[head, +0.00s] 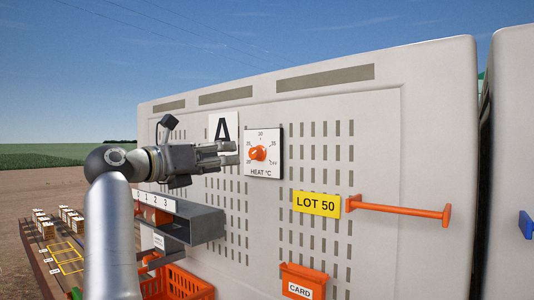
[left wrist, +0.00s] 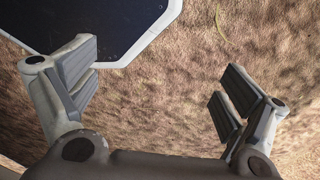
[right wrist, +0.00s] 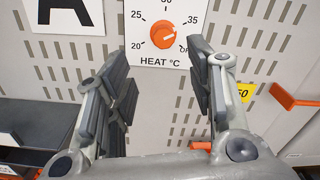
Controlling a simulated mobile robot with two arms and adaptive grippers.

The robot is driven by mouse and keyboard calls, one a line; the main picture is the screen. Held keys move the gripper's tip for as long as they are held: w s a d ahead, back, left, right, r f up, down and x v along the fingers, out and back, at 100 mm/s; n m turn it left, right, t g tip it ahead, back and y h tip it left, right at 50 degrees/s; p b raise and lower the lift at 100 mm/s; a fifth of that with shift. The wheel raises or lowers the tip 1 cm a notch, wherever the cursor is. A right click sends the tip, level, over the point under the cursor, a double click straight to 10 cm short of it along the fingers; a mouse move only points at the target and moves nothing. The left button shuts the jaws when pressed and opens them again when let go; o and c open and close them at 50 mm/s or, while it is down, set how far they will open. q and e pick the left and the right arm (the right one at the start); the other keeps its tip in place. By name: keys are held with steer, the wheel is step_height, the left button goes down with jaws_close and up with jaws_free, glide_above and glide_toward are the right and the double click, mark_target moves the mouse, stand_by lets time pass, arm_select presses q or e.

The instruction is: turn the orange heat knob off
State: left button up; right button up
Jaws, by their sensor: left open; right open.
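The orange heat knob (head: 258,153) sits on a white dial plate (head: 274,140) marked HEAT °C on the pale cabinet wall. In the right wrist view the knob (right wrist: 163,37) shows between and beyond the fingertips. Its pale mark seems to point right, but the exact setting is hard to tell. The dial (right wrist: 147,16) reads 20, 25, 35 and a partly covered OFF at lower right. My right gripper (head: 237,153) is open just left of the knob in the head view, with no visible contact. My left gripper (left wrist: 155,80) is open and empty above brown ground.
A yellow LOT 50 sign (head: 316,203) and an orange bar handle (head: 392,209) are right of the dial. Below are a grey numbered shelf (head: 204,227), an orange crate (head: 188,284) and an orange card holder (head: 303,280). The wall around the dial is flat.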

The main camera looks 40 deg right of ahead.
mark_target(252, 153)
steer(key=d+p, duration=0.1)
steer(key=d, duration=0.1)
steer(key=d+r+p, duration=0.1)
steer(key=d, duration=0.1)
steer(key=shift+d+r, duration=0.1)
steer(key=shift+d, duration=0.1)
steer(key=d+p, duration=0.1)
steer(key=d, duration=0.2)
steer(key=d+p, duration=0.1)
steer(key=d, duration=0.2)
steer(key=shift+w+f, duration=0.2)
steer(key=shift+a, duration=0.1)
steer(key=shift+c, duration=0.5)
steer(key=c, duration=0.9)
arm_select(q)
steer(key=a+r, duration=0.2)
steer(key=r, duration=0.2)
steer(key=shift+s+a, duration=0.3)
steer(key=shift+a, duration=0.1)
arm_select(e)
steer(key=shift+m, duration=0.3)
